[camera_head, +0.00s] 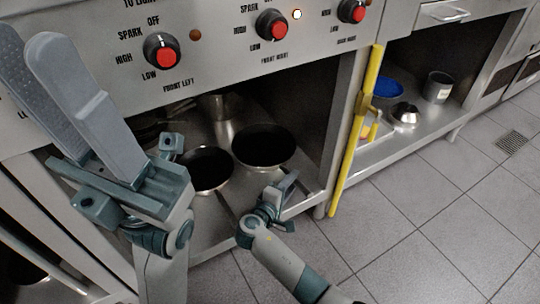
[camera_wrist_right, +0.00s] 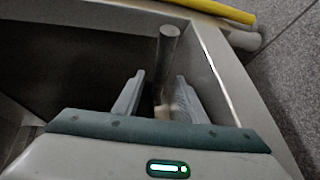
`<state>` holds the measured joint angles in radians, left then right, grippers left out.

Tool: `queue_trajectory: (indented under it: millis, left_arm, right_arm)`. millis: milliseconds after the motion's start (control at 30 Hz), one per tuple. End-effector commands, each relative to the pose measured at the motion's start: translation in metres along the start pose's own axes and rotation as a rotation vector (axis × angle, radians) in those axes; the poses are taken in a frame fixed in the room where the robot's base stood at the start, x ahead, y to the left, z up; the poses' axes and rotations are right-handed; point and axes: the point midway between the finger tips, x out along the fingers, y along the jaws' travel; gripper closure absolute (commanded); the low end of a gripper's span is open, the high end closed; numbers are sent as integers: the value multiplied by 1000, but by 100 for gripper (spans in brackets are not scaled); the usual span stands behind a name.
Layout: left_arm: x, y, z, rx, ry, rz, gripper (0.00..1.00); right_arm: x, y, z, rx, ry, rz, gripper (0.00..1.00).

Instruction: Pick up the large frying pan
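A large frying pan (camera_head: 263,145) with a black inside and metal rim sits on the low shelf under the stove. A smaller pan (camera_head: 208,168) sits beside it to the left. My right gripper (camera_head: 275,190) is at the shelf's front edge, close in front of the large pan. In the right wrist view its fingers (camera_wrist_right: 158,97) are apart, and a round metal handle (camera_wrist_right: 168,55) shows between them with gaps at the sides. Which pan the handle belongs to is hard to tell. My left gripper (camera_head: 55,85) is raised before the stove front, open and empty.
A metal pot (camera_head: 217,105) stands behind the pans. A yellow bar (camera_head: 357,130) runs down beside the shelf opening. Right of it, another shelf holds a blue bowl (camera_head: 387,87) and a metal pot (camera_head: 437,87). The tiled floor (camera_head: 420,210) on the right is clear.

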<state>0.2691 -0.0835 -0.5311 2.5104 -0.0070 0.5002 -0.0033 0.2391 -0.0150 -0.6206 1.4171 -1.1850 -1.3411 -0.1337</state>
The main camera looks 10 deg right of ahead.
Motion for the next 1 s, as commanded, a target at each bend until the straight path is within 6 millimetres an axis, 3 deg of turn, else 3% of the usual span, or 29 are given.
queue_trajectory:
  millis: [67,200,233,1000]
  left_arm:
    - [0,0,0,0,0,0,69]
    - [0,0,0,1,1,0,69]
    - [0,0,0,1,1,0,69]
    - [0,0,0,1,2,0,69]
  right_arm:
    - [0,0,0,0,0,0,62]
    - [0,0,0,0,0,0,96]
    - [0,0,0,0,0,0,100]
    - [0,-1,0,-1,0,-1,100]
